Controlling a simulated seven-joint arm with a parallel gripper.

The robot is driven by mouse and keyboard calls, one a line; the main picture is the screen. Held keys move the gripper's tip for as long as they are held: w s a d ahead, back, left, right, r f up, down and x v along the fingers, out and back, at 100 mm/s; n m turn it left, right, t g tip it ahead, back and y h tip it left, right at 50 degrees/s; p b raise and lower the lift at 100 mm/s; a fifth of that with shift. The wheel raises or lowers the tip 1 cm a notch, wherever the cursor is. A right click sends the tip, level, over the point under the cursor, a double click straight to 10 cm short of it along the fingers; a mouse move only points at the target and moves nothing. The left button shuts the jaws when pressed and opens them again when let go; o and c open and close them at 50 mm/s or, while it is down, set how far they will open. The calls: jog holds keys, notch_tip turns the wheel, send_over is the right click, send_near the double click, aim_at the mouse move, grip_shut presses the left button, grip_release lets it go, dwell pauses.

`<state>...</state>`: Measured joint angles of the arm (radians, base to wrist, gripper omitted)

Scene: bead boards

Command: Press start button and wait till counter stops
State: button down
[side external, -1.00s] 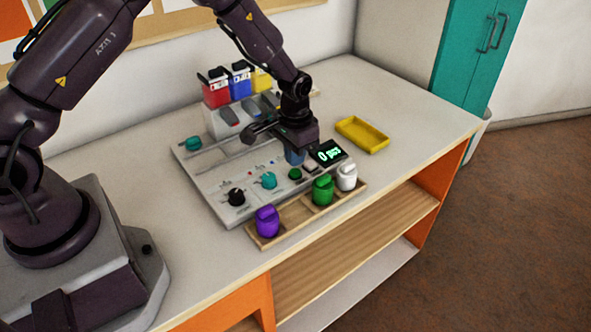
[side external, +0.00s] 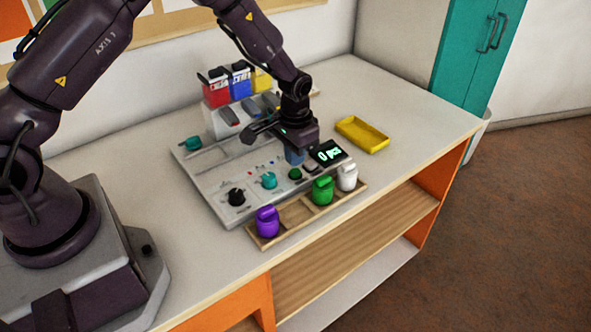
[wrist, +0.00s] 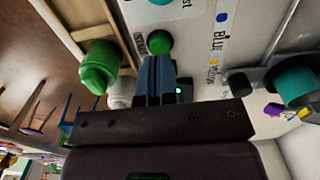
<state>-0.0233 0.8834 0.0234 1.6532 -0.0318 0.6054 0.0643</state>
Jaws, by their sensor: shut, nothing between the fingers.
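The green round button (side external: 295,174), which looks like the start button, sits on the grey control board (side external: 215,185). The counter display (side external: 327,153) reads "0 pcs" in lit green characters. My gripper (side external: 294,158) is shut and empty, with its blue fingers pointing down over the board just behind the button. In the wrist view, the gripper's closed fingertips (wrist: 154,62) show close to the green button (wrist: 158,44). I cannot tell whether they touch it. Part of the counter is hidden by the fingers in the wrist view.
Teal (side external: 268,180) and black (side external: 236,197) knobs sit left of the button. A wooden tray (side external: 293,217) in front holds purple (side external: 267,222), green (side external: 322,190) and white (side external: 347,177) jars. Red (side external: 216,93), blue (side external: 240,85) and yellow (side external: 262,82) containers stand behind. A yellow tray (side external: 362,135) lies right.

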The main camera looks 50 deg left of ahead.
aim_at(295, 171)
jog(key=shift+f, duration=1.3)
dwell(0.5)
jog(key=shift+r, duration=3.5)
